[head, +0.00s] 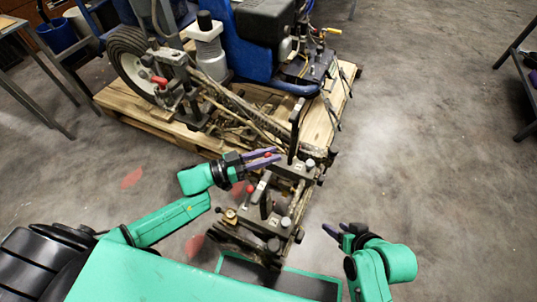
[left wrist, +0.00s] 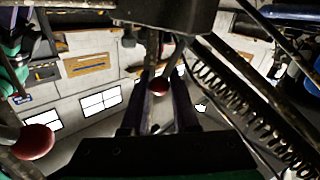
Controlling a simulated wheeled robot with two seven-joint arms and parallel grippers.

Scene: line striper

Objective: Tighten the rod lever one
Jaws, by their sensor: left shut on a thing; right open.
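The line striper (head: 240,105) has a dark rod assembly reaching toward me, with red-knobbed levers on it. My left gripper (head: 266,158) has its purple fingers around one red lever knob, beside the farther clamp block. In the left wrist view that red knob (left wrist: 159,86) sits between the fingertips (left wrist: 160,90). A second red knob (head: 250,188) stands on the nearer block, below my left gripper; a red knob (left wrist: 35,141) also shows at the left of the wrist view. The block labels are too small to read, so I cannot tell which lever is one. My right gripper (head: 336,232) is open and empty, right of the rods.
The machine stands on a wooden pallet (head: 145,120). A dark upright bar (head: 295,128) rises just right of my left gripper. In the wrist view a coil spring (left wrist: 250,115) and bars run close on the right. The floor (head: 430,150) to the right is clear.

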